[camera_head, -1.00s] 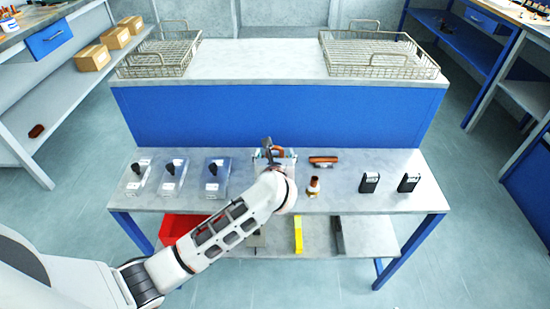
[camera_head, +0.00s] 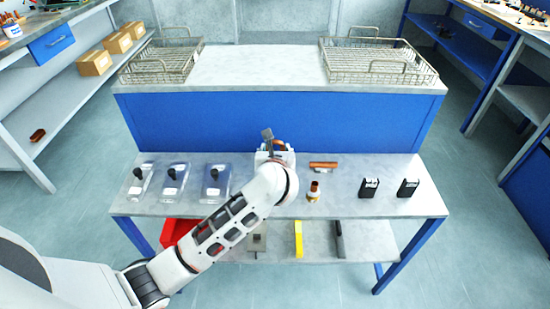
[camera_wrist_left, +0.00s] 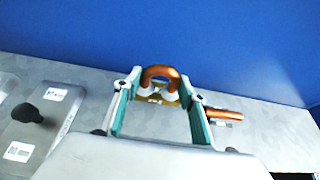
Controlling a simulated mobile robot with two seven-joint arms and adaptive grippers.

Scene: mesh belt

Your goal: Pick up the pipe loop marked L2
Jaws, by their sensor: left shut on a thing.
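A copper pipe loop (camera_wrist_left: 160,74), bent like an arch with pale lower ends, sits between the fingertips of my left gripper (camera_wrist_left: 160,86) in the left wrist view. The gripper's teal-lined fingers are shut on it from both sides. In the head view, my left gripper (camera_head: 272,148) is over the back middle of the grey bench and partly hides the loop (camera_head: 280,146). No L2 mark can be read, and I cannot tell whether the loop is clear of the bench. My right gripper is not in view.
A copper piece (camera_head: 323,165) lies right of the gripper, with a copper-and-white fitting (camera_head: 314,191) in front. Knobbed boxes (camera_head: 215,182) stand left and black boxes (camera_head: 369,187) right. A blue panel (camera_head: 290,119) rises behind, below wire baskets (camera_head: 378,60).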

